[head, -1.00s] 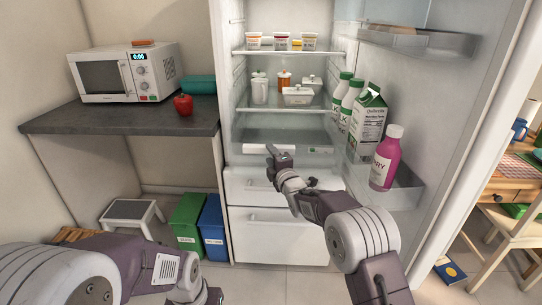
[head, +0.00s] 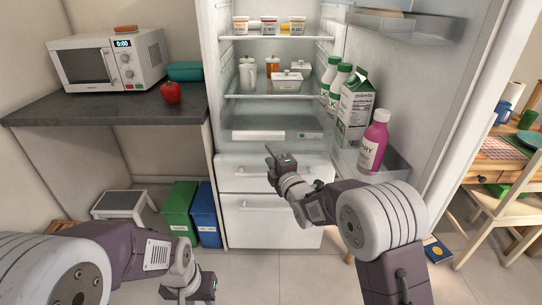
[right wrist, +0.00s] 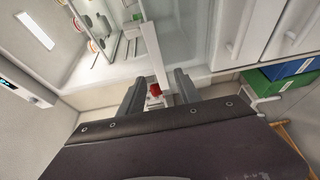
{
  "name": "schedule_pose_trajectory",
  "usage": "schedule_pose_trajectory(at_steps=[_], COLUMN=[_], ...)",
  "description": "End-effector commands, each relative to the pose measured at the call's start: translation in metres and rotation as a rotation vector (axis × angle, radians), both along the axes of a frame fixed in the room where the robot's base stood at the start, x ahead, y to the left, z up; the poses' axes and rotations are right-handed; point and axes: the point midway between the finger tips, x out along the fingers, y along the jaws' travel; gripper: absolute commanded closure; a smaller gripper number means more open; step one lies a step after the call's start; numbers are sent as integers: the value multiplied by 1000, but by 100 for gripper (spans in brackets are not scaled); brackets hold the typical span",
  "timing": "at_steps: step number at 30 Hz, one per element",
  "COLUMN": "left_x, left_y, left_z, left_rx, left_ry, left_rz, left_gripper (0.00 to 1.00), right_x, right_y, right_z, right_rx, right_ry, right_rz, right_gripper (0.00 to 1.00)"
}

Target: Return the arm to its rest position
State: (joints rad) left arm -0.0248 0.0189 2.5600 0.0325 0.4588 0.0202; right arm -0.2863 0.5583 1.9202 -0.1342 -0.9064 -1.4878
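My right arm reaches up in the middle of the head view, and its gripper (head: 277,165) stands in front of the open fridge's lower part. My left arm comes in from the lower left. Its gripper (head: 195,288) is at the bottom edge, partly visible, and its fingers cannot be made out clearly.
The fridge (head: 268,171) stands open, its door shelf holding milk (head: 355,108) and a pink bottle (head: 373,142). On the left, a counter (head: 120,115) carries a microwave (head: 108,62) and the apple (head: 170,93). Below are a step stool (head: 120,203) and green (head: 180,212) and blue bins (head: 206,215).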

Motion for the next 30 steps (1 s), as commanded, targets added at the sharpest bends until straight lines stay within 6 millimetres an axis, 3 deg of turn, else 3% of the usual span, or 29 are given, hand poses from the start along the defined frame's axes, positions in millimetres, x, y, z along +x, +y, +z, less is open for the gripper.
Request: schedule_pose_trajectory(at_steps=[8,11,14,15,18,21,29,30], left_x=[0,0,0,0,0,0,0,0], left_y=[0,0,0,0,0,0,0,0], left_z=[0,0,0,0,0,0,0,17], left_rx=[0,0,0,0,0,0,0,0], left_ry=[0,0,0,0,0,0,0,1], left_rz=[0,0,0,0,0,0,0,0], left_gripper=[64,64,64,64,64,64,64,64], right_x=[-1,-14,-57,-81,-144,-204,-340,-349], right_y=[-5,-34,-84,-103,-138,-160,-186,-186], right_z=[-4,-34,-86,-107,-146,-170,-197,-180], right_rx=[17,125,339,432,634,791,1077,1096], right_ry=[33,244,597,732,991,1165,1414,1425], right_rz=[-10,-86,-276,-373,-619,-847,-1400,-1444], right_gripper=[60,60,60,60,60,60,60,60])
